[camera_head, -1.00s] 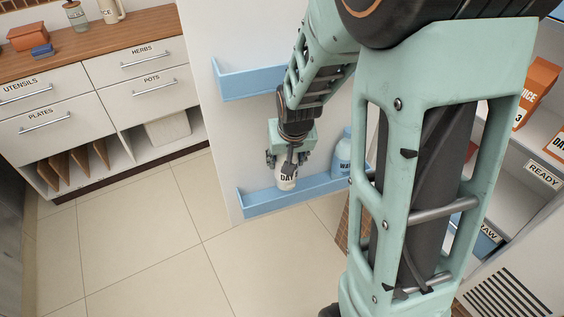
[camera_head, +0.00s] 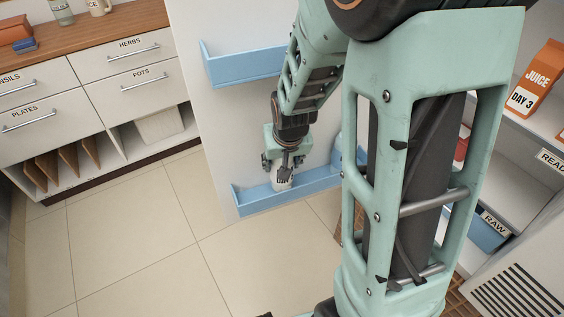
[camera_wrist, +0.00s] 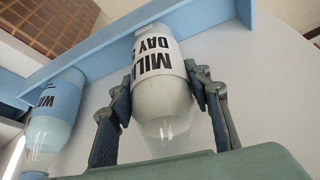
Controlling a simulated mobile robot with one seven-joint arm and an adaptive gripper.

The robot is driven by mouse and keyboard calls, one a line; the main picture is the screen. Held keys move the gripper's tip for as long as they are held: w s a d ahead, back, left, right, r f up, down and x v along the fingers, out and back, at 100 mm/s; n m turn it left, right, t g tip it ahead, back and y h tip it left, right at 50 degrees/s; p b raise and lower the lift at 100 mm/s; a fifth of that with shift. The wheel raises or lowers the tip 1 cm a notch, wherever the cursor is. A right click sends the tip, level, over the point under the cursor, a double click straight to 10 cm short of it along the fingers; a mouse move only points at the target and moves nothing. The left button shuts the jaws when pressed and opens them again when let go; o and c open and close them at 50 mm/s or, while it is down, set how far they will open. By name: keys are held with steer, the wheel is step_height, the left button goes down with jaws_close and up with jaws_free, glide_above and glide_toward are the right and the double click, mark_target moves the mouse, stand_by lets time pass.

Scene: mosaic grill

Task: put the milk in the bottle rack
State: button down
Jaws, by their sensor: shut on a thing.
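The milk bottle (camera_head: 281,184) is white with a dark-lettered label, which reads MILK and DAY in the wrist view (camera_wrist: 160,62). My gripper (camera_head: 284,165) is shut on it, with one finger on each side of the bottle in the wrist view (camera_wrist: 158,92). The blue bottle rack (camera_head: 250,200) is the lower shelf on the white door panel. The milk is upright at this rack, its lower part close against the blue tray in the wrist view (camera_wrist: 100,58). I cannot tell whether its base touches the rack floor.
A blue water bottle (camera_wrist: 55,112) stands in the same rack beside the milk, mostly hidden by my arm in the head view. An empty-looking blue upper shelf (camera_head: 240,68) is above. A juice carton (camera_head: 537,78) stands on a shelf at right. The tiled floor is clear.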

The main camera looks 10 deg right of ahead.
steer(key=shift+f+b, duration=0.4)
steer(key=shift+f, duration=0.15)
steer(key=c, duration=1)
jaws_free()
steer(key=shift+c, duration=0.2)
steer(key=shift+r, duration=0.1)
steer(key=shift+r+p, duration=0.25)
steer(key=shift+p, duration=0.1)
steer(key=p+v, duration=1)
steer(key=v, duration=0.2)
steer(key=shift+r, duration=0.3)
